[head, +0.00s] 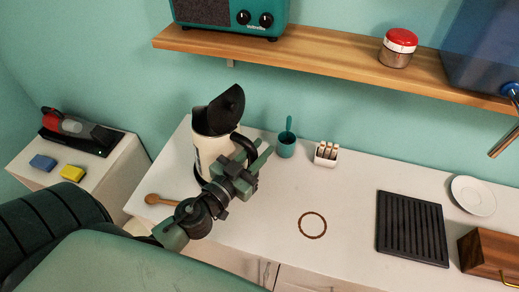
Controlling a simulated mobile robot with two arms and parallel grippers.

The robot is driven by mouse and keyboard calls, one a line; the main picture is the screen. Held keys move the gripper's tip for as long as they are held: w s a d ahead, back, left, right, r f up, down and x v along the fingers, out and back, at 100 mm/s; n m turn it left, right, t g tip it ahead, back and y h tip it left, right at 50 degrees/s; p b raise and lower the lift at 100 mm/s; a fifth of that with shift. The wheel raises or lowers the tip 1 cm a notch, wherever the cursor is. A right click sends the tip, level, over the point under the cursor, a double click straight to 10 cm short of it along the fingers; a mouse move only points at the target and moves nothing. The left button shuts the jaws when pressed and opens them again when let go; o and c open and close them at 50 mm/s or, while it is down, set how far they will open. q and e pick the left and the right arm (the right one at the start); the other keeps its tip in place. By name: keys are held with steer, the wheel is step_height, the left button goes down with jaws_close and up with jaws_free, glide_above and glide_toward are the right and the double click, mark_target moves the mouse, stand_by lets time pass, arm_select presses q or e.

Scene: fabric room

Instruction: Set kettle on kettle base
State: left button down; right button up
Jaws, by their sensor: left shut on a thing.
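A cream kettle (207,150) with a black lid (228,105) swung open stands at the left part of the white counter, or just above it; I cannot tell which. My left gripper (246,163) is at the right side of the kettle, shut on its black handle (246,146). My right gripper is not in view.
The counter (262,215) also holds a teal cup (286,148), a white holder (325,156), a wooden spoon (160,200), a brown ring (312,225), a black ribbed tray (411,228), a white plate (473,196) and a wooden box (487,256). A shelf (340,62) hangs above. The counter's middle is mostly clear.

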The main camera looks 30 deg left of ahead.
arm_select(q)
steer(key=shift+f+b, duration=0.2)
steer(key=shift+b, duration=0.15)
steer(key=c, duration=1.5)
jaws_free()
steer(key=s+b, duration=0.2)
steer(key=s, duration=0.1)
steer(key=s+b, duration=0.2)
steer(key=s, duration=0.2)
steer(key=s+a+b, duration=0.1)
steer(key=s+b, duration=0.2)
steer(key=s, duration=0.1)
steer(key=shift+a+f, duration=0.1)
